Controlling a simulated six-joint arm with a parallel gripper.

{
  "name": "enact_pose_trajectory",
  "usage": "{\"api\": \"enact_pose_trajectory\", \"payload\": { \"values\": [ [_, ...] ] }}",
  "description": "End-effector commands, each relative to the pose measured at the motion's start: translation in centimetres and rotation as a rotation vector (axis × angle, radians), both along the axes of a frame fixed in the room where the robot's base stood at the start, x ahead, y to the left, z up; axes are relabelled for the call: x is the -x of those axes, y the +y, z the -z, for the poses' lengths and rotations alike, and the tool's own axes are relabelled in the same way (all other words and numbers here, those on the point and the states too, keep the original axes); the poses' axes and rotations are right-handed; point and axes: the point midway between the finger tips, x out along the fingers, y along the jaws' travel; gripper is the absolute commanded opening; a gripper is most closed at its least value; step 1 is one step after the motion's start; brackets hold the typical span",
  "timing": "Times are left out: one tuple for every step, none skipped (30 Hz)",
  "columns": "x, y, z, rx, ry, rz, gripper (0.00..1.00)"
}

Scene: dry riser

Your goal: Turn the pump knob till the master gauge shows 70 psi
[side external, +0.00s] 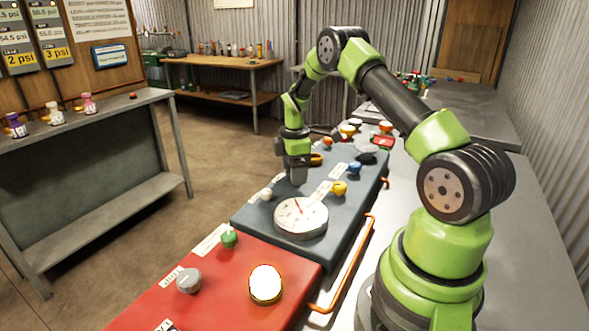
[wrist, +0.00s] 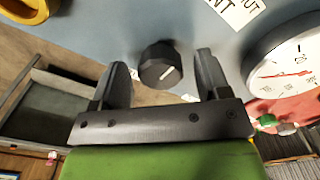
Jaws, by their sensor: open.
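A black knob (wrist: 162,58) with a white pointer line shows in the wrist view on the blue-grey panel. It lies between the two spread fingers of my gripper (wrist: 161,72), which are apart with gaps beside the knob. I cannot tell whether it is the pump knob.
The blue-grey panel also carries a yellow knob (side external: 339,188), a blue knob (side external: 354,168) and a pale knob (side external: 266,194). A red panel (side external: 215,301) with a green knob (side external: 229,239) adjoins it in front. An orange rail (side external: 345,268) runs along the right side.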

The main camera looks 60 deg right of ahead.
Motion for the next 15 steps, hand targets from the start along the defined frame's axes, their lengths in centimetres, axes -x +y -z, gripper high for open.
{"api": "enact_pose_trajectory", "payload": {
  "values": [
    [-0.01, -0.01, -0.01, 0.000, 0.000, 0.000, 0.70],
    [0.00, 0.00, -0.01, 0.000, 0.000, 0.000, 0.70],
    [0.00, 0.00, -0.02, 0.000, 0.000, 0.000, 0.70],
    [0.00, 0.00, -0.02, 0.000, 0.000, 0.000, 0.70],
    [0.00, 0.00, -0.02, 0.000, 0.000, 0.000, 0.63],
    [0.00, 0.00, -0.03, 0.000, 0.000, 0.000, 0.54],
    [0.00, 0.00, -0.03, 0.000, 0.000, 0.000, 0.47],
    [0.00, 0.00, -0.03, 0.000, 0.000, 0.000, 0.40],
    [0.00, 0.00, -0.04, 0.000, 0.000, 0.000, 0.30],
    [0.00, 0.00, -0.04, 0.000, 0.000, 0.000, 0.24],
    [0.00, 0.00, -0.04, 0.000, 0.000, 0.000, 0.20],
    [-0.01, -0.01, -0.04, 0.000, 0.000, 0.000, 0.20],
    [-0.01, -0.01, -0.05, 0.000, 0.000, 0.000, 0.20],
    [-0.01, -0.01, -0.05, 0.000, 0.000, 0.001, 0.20],
    [-0.01, -0.01, -0.05, 0.000, 0.000, 0.003, 0.20]
  ]
}}
